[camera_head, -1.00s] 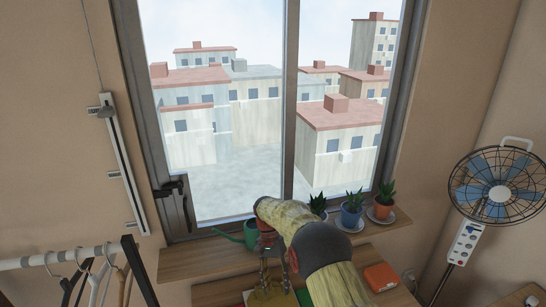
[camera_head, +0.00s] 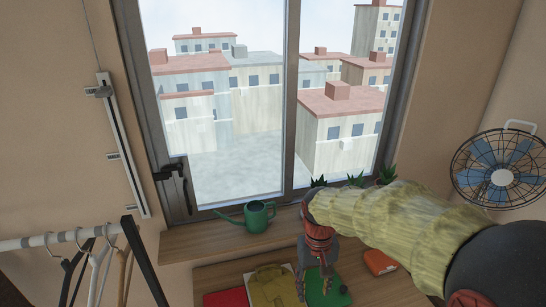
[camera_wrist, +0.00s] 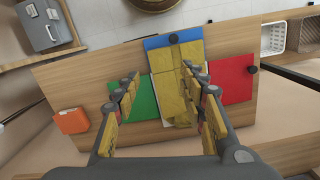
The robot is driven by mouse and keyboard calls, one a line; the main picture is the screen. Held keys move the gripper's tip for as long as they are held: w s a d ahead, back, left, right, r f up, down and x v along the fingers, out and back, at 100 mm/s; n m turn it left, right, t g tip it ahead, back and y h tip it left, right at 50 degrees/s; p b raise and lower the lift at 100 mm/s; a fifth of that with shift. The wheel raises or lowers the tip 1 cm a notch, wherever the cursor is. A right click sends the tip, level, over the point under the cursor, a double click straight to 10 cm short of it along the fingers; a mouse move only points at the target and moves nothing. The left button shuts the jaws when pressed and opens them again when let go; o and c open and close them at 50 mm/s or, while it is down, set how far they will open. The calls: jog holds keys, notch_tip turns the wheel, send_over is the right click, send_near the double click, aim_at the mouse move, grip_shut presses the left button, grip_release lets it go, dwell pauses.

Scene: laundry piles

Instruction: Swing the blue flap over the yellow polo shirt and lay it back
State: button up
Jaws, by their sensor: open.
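The blue flap (camera_wrist: 156,43) lies flat at the top of the board in the wrist view, with a dark knob on it. Part of the yellow polo shirt (camera_wrist: 163,82) lies over its right part. The rest of the shirt lies between a green flap (camera_wrist: 146,97) and a red flap (camera_wrist: 229,82). In the head view the shirt (camera_head: 272,287) shows at the bottom; the blue flap is not visible there. My gripper (camera_wrist: 160,74) is open and empty, its fingers on either side of the shirt in the wrist view. In the head view my gripper (camera_head: 313,288) hangs near the green flap.
An orange box (camera_head: 380,262) lies on the table, right of the green flap. A green watering can (camera_head: 253,216) and potted plants, partly hidden by my arm, stand on the sill. A white basket (camera_wrist: 273,38) is at the wrist view's upper right. Bare wood surrounds the board.

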jog(key=s+d+r+t+b, duration=0.1)
jog(key=s+d+r+t, duration=0.1)
jog(key=s, duration=0.3)
jog(key=s+d+r+t+b, duration=0.1)
jog(key=s+d+r+t, duration=0.1)
jog(key=s+r, duration=0.3)
jog(key=s+d+r+m+t+b, duration=0.1)
jog(key=s+d+r+t, duration=0.1)
jog(key=s, duration=0.4)
jog(key=shift+s+d+r+t, duration=0.3)
jog(key=shift+d+r, duration=0.5)
jog(key=shift+d, duration=0.3)
